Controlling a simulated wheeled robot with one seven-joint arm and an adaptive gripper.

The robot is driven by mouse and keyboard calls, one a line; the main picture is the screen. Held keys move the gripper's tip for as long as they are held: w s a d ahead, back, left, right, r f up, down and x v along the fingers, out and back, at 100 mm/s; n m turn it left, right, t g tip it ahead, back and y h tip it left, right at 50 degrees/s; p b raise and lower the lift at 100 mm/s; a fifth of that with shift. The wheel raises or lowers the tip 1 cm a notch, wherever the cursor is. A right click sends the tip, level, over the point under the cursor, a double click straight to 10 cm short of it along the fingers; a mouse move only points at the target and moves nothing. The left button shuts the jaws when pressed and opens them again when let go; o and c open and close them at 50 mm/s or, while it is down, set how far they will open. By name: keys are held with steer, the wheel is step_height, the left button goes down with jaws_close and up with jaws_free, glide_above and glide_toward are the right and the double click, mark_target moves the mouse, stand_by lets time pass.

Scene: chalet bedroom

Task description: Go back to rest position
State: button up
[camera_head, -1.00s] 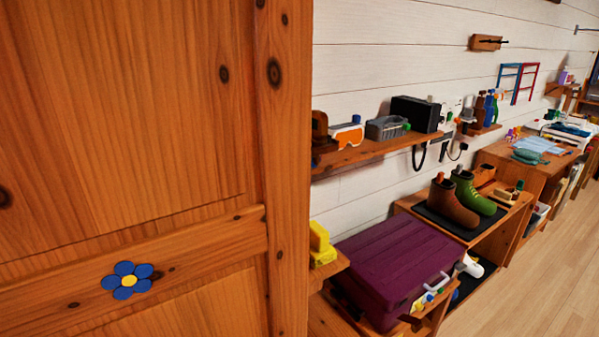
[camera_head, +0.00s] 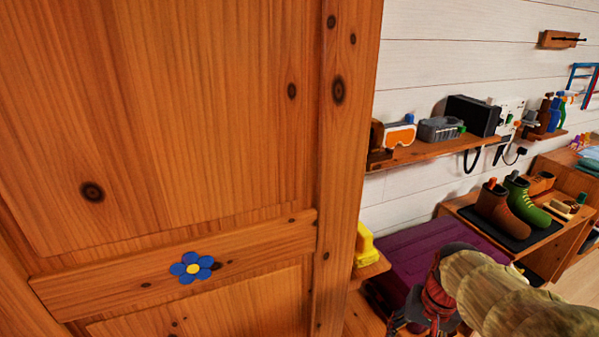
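My arm comes in from the lower right corner in the head view. Its end, with my gripper (camera_head: 408,322), is at the bottom edge, in front of the purple suitcase and to the right of the wooden cabinet. The fingers are dark, small and partly cut off by the frame edge, so I cannot tell whether they are open or shut. I see no object clearly held.
A wooden cabinet (camera_head: 130,120) with a blue flower fills the left half. Right of it are a purple suitcase (camera_head: 400,255), a yellow object (camera_head: 365,246), a loaded wall shelf (camera_head: 428,150) and boots (camera_head: 505,212) on a dark mat. Some floor shows at far right.

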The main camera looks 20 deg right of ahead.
steer(key=a+r+n+t+p, duration=0.2)
steer(key=a+r+n+t, duration=0.2)
steer(key=a+r+n, duration=0.4)
steer(key=a+r, duration=0.6)
steer(key=a, duration=0.3)
steer(key=shift+a+p, duration=0.2)
steer(key=shift+p, duration=0.1)
steer(key=shift+c, duration=1)
